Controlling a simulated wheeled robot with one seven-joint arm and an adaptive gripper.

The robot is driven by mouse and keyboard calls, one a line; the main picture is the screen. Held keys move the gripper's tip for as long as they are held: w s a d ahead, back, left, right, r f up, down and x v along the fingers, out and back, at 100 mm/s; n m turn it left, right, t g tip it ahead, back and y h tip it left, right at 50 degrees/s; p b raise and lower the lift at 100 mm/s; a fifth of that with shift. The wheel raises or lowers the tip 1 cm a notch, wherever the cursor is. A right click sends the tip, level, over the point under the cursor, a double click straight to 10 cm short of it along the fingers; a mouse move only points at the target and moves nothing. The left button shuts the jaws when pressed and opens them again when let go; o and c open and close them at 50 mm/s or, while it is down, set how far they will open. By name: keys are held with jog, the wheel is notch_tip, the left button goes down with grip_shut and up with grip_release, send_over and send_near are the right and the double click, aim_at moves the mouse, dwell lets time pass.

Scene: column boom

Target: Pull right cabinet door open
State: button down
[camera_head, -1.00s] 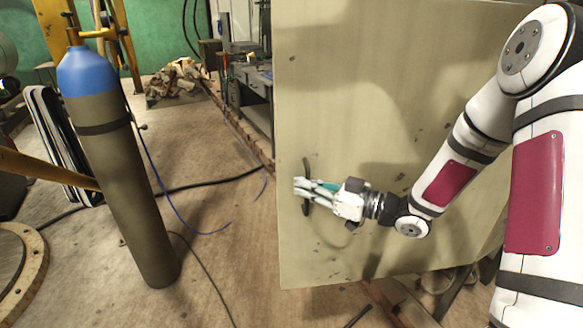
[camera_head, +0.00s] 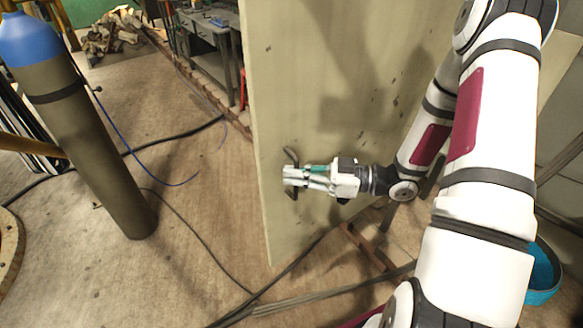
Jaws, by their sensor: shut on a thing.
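The cabinet door (camera_head: 310,90) is a large beige, chipped panel in the middle of the head view. It stands at an angle, swung out from the cabinet. Its dark curved handle (camera_head: 290,154) sits low near the door's left edge. My gripper (camera_head: 293,177) is at the handle, with its fingers shut around the bar. The middle of the handle is hidden by the fingers. My arm reaches in from the right and covers part of the door's right side.
A blue-topped gas cylinder (camera_head: 85,130) stands on the left. Cables and a hose (camera_head: 175,138) lie on the wooden floor. A grey workbench (camera_head: 215,60) is behind the door. A blue bucket (camera_head: 543,272) is at lower right. Floor between cylinder and door is mostly clear.

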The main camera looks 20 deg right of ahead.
jog(key=c, duration=1.7)
grip_release()
jog(key=shift+d, duration=0.15)
jog(key=v, duration=1.2)
jog(key=shift+r, duration=0.1)
